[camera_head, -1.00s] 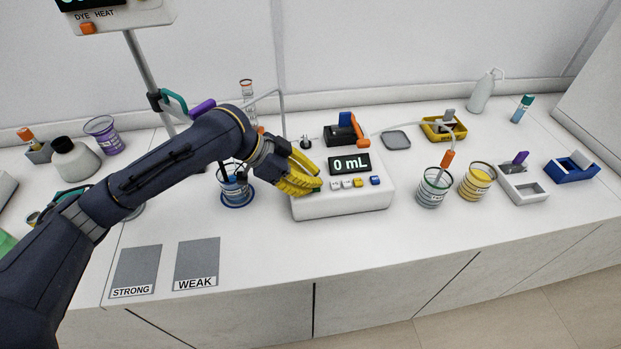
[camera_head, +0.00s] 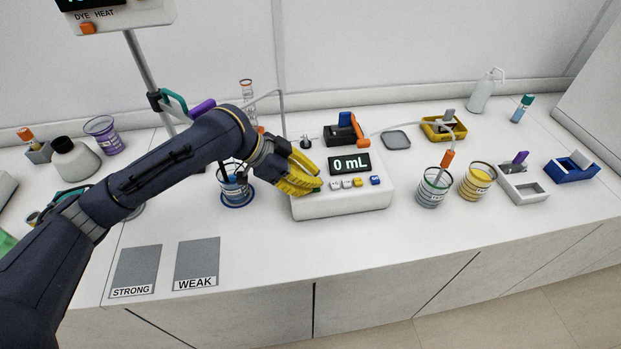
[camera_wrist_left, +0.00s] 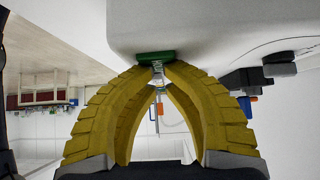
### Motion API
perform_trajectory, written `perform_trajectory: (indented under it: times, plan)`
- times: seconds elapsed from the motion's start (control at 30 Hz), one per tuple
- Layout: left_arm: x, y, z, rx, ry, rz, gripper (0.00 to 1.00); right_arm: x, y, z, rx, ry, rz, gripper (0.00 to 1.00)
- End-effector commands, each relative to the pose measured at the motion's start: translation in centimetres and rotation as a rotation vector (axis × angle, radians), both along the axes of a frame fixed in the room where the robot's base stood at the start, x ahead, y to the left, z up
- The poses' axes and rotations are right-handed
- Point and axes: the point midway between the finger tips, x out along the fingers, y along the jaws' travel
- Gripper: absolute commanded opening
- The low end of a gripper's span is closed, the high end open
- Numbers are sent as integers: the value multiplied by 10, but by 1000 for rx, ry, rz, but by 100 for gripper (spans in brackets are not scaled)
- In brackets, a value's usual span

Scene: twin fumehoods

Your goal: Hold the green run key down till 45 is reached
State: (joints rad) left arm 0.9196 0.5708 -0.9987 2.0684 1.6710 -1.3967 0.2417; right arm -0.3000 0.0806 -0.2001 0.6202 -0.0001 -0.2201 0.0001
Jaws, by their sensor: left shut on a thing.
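The white pump box (camera_head: 345,204) stands in the middle of the bench, and its display (camera_head: 350,164) reads 0 mL. A row of small white, yellow and blue keys lies below the display. The green run key (camera_wrist_left: 155,57) shows in the left wrist view, with dark lettering on its edge. My left gripper (camera_head: 312,185), with yellow fingers, is at the box's left end. Its fingertips (camera_wrist_left: 158,68) are together right at the green key and hide part of it. How far the key is pressed cannot be seen. My right gripper is not in view.
A beaker with blue liquid (camera_head: 236,190) stands close to the left of my gripper. A grey-banded beaker (camera_head: 431,190) and a yellow one (camera_head: 476,182) stand right of the box. Two grey mats marked STRONG (camera_head: 137,270) and WEAK (camera_head: 197,262) lie at the front left.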

Motion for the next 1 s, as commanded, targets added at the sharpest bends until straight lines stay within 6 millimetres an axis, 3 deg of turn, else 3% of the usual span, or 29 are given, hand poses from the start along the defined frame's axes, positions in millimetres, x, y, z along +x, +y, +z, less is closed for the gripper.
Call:
perform_trajectory:
  times: [0.03,0.13,0.37,0.6,1.0]
  plan:
    - [-1,3,-8,15,8,1,0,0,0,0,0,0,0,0]
    - [-1,3,-8,15,8,1,0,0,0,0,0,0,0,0]
    - [0,3,2,13,6,2,0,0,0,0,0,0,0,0]
    - [0,3,40,7,-5,3,0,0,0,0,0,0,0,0]
    - [-9,53,91,4,-3,5,0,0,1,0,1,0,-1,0]
